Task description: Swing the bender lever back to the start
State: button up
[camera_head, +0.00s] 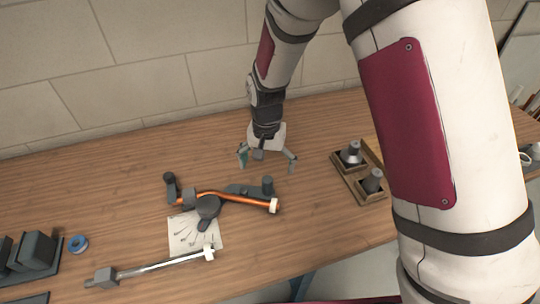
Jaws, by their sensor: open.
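The pipe bender (207,207) lies on the wooden bench, with a round dark former at its middle. A copper pipe (238,200) runs through it and ends in a pale cap at the right. A dark lever (245,190) reaches right from the bender to an upright dark knob (267,185). Another dark upright post (170,184) stands at the bender's left end. My gripper (267,162) is open and empty, pointing down above the bench, behind and above the lever knob. Its height over the bench is hard to tell.
A paper sheet (186,236) lies partly under the bender. A metal rod tool (155,267) lies in front. A wooden tray (347,184) with two grey fittings stands at the right. A blue ring (78,244) and dark blocks (30,252) are at the left.

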aim_at(267, 178)
jog(key=shift+f+b, duration=1.55)
jog(key=shift+f, duration=2.2)
jog(key=c, duration=1.5)
